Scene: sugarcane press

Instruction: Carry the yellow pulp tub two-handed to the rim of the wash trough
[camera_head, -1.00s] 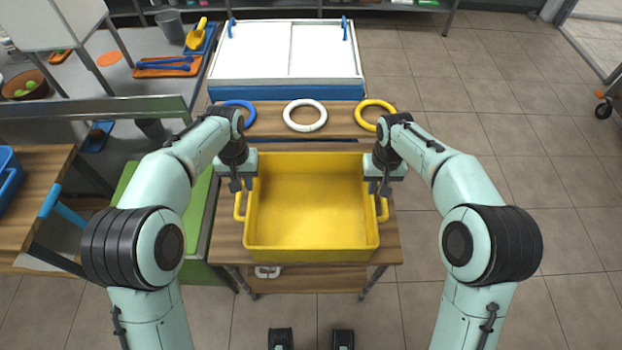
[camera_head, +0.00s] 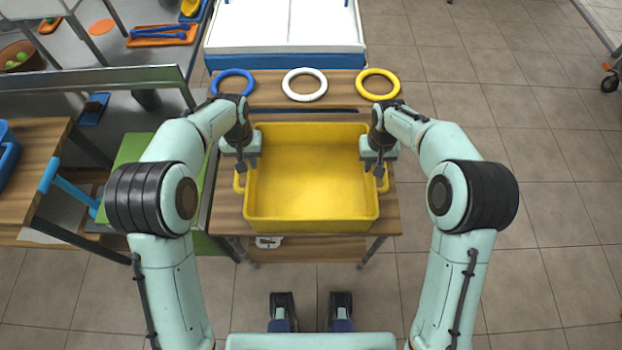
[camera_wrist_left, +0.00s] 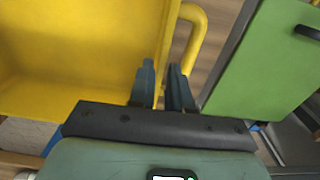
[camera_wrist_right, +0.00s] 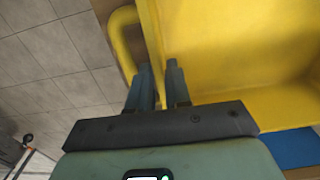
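The yellow tub (camera_head: 310,180) stands upright and empty on a wooden table, a yellow loop handle on each side. My left gripper (camera_head: 243,168) is at its left handle (camera_head: 238,182). In the left wrist view its fingers (camera_wrist_left: 162,75) are apart, close to the handle (camera_wrist_left: 198,38) and tub wall. My right gripper (camera_head: 379,166) is at the right handle (camera_head: 384,181). In the right wrist view its fingers (camera_wrist_right: 158,78) are apart, beside the handle (camera_wrist_right: 122,42) and wall. Neither appears clamped. I cannot identify the wash trough for certain.
A white-topped unit with a blue front (camera_head: 285,63) stands beyond the table. Blue (camera_head: 233,82), white (camera_head: 304,84) and yellow (camera_head: 378,83) rings lie between it and the tub. A green surface (camera_head: 135,150) and wooden bench (camera_head: 40,165) are left. Tiled floor (camera_head: 530,150) is clear right.

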